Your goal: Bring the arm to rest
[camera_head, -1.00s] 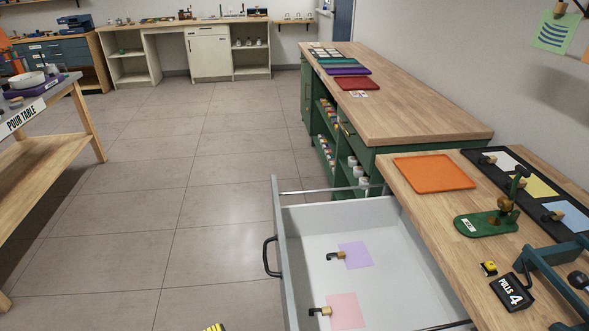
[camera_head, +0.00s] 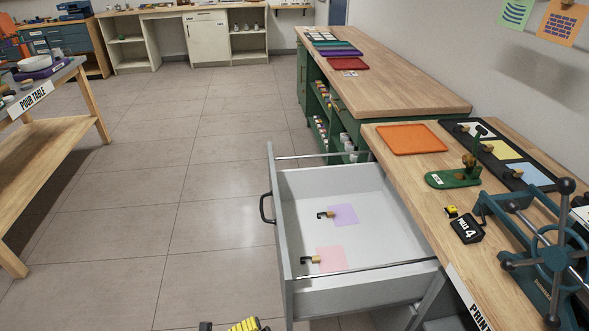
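Neither my arm nor my gripper can be made out for certain. A yellow and black part (camera_head: 245,325) shows at the bottom edge, cut off by the frame, and I cannot tell whether it belongs to me. The open drawer (camera_head: 350,181) is pulled out from the bench to the left. In it lie a lilac card (camera_head: 344,215) and a pink card (camera_head: 331,259), each with a small black and brass piece at its left side.
The wooden bench (camera_head: 395,165) bears an orange mat (camera_head: 411,139), a green stand (camera_head: 453,179), a black "PULLS 4" counter (camera_head: 467,229) and a blue press (camera_head: 556,258). The pour table (camera_head: 45,150) stands at the left. Tiled floor (camera_head: 190,170) between is clear.

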